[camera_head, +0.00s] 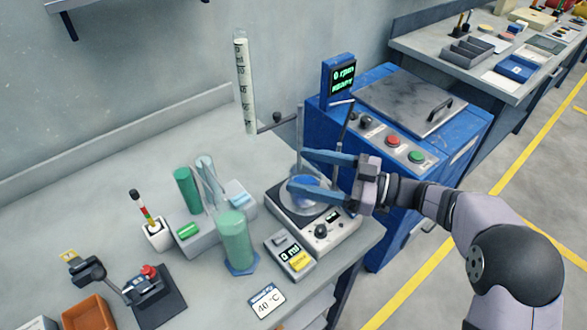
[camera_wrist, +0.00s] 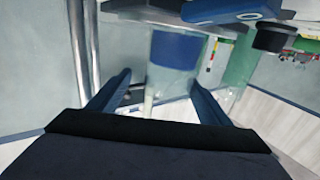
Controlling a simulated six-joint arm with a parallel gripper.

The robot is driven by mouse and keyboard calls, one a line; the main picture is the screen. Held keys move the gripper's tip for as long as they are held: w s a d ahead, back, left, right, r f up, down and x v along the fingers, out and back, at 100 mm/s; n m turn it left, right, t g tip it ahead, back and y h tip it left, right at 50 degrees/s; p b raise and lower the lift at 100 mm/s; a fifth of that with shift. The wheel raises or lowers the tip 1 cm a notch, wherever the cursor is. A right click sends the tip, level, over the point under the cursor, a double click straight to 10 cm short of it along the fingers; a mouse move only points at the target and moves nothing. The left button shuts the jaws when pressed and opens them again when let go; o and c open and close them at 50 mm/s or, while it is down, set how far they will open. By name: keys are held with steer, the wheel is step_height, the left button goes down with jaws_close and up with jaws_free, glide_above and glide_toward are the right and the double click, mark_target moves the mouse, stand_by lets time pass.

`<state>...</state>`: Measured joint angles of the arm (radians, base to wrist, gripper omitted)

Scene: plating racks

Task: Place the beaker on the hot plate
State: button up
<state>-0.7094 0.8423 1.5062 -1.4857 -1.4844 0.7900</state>
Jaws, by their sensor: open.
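The beaker (camera_wrist: 176,48) is clear glass with blue liquid. In the wrist view it shows just beyond and between the fingertips. In the head view its blue part (camera_head: 306,181) shows over the round top of the hot plate (camera_head: 346,229), partly hidden by the fingers. It looks upright and standing on the plate, but its contact there is not clear. My gripper (camera_head: 299,172) has two blue fingers, spread apart and level around the beaker's side. In the wrist view the fingers (camera_wrist: 160,80) do not clearly touch the glass.
A metal stand rod (camera_head: 300,128) rises behind the hot plate, with a tall graduated tube (camera_head: 244,85) to its left. A green-filled cylinder (camera_head: 234,240) and a small meter (camera_head: 290,256) stand left of the plate. A blue machine (camera_head: 440,125) is at right.

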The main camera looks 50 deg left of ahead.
steer(key=b+v, duration=0.1)
steer(key=v, duration=0.6)
steer(key=shift+w+d, duration=0.15)
steer(key=shift+d, duration=0.1)
steer(key=shift+w, duration=0.1)
